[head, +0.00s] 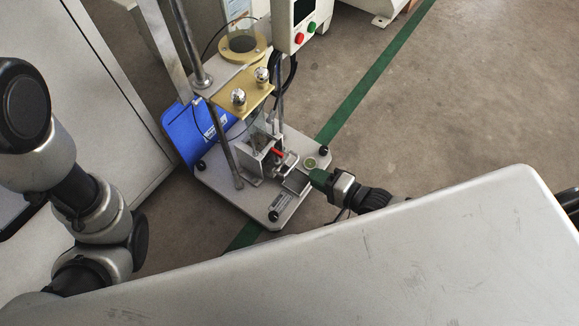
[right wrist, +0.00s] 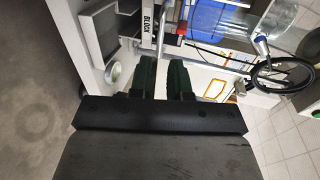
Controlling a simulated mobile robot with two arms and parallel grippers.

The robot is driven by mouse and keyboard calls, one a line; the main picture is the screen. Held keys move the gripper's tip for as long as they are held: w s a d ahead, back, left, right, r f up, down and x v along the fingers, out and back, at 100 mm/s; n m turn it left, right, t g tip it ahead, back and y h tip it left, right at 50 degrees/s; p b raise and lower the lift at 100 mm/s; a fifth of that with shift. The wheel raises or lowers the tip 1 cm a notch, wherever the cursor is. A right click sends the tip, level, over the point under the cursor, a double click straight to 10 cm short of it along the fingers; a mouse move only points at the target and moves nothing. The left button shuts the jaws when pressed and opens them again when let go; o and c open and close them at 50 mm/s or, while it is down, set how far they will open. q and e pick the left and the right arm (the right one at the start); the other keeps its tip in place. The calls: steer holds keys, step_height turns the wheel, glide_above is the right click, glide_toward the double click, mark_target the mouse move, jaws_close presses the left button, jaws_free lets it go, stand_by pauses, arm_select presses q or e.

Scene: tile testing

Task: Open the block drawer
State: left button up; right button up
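The block drawer (head: 297,181) is a small grey metal part low on the front of the test machine, above its base plate. In the right wrist view, a light strip marked BLOCK (right wrist: 147,22) shows with a bent metal bar (right wrist: 184,28) beside it, apparently the handle. My right gripper (head: 313,176) has dark green fingers and is close to the drawer's right side. In the right wrist view its fingers (right wrist: 162,78) stand a narrow gap apart, just short of the bar, with nothing clearly between them. My left arm shows at the left; its gripper is not seen.
The machine's base plate (head: 252,207) has dark knobs at its corners. A blue part (head: 190,135) and upright posts stand behind the drawer. A control box (head: 297,22) with red and green buttons is above. A large grey surface (head: 440,255) fills the lower right.

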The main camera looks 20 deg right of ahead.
mark_target(293, 165)
steer(key=b+x, duration=0.3)
steer(key=x, duration=0.4)
steer(key=shift+w+a+f, duration=0.15)
steer(key=shift+w+a+b, duration=0.3)
steer(key=shift+w, duration=0.1)
jaws_close()
